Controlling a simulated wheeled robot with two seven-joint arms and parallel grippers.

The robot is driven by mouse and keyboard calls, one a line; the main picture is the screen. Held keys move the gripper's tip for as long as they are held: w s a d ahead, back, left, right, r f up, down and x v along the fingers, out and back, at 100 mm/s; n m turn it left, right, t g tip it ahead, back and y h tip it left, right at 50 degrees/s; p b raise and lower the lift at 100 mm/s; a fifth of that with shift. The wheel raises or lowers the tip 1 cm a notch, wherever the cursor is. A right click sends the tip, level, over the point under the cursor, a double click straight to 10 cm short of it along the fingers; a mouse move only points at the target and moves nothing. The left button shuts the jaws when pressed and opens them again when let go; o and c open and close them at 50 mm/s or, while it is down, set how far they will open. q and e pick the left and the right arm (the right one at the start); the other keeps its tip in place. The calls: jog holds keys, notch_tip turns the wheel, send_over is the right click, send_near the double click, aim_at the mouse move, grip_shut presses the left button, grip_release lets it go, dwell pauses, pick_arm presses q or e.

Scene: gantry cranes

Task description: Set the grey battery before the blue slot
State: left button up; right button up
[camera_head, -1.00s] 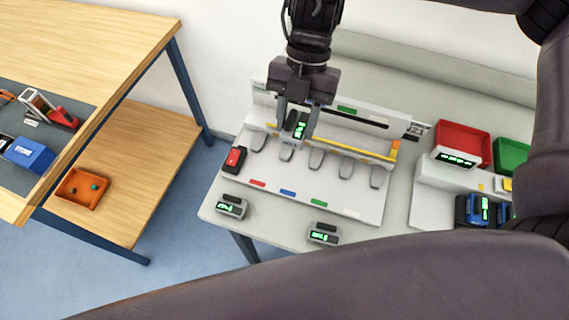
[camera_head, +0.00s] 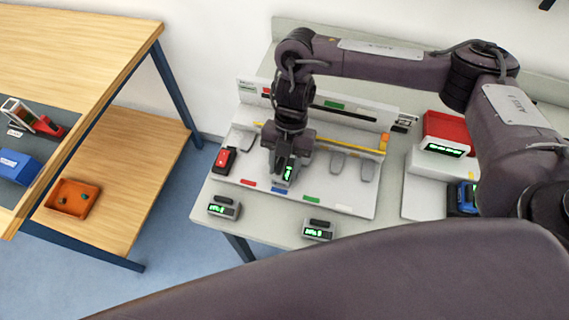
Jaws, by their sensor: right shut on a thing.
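The grey battery (camera_head: 288,173) with a green display is between the fingers of my right gripper (camera_head: 285,165), which points down and is shut on it. The battery is at the front part of the white rack, just behind the blue label (camera_head: 281,190) that marks the blue slot. Whether it touches the rack surface I cannot tell. The gripper hides the slot pad behind it. My left gripper is not in view.
A red battery (camera_head: 225,160) stands at the rack's left end. Two more grey devices with green displays (camera_head: 224,208) (camera_head: 318,230) lie on the table front. A red bin (camera_head: 446,128) is at the right. The wooden bench (camera_head: 80,45) is at the left.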

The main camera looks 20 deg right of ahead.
jog(key=shift+f, duration=0.15)
jog(key=o, duration=1.1)
jog(key=v, duration=1.2)
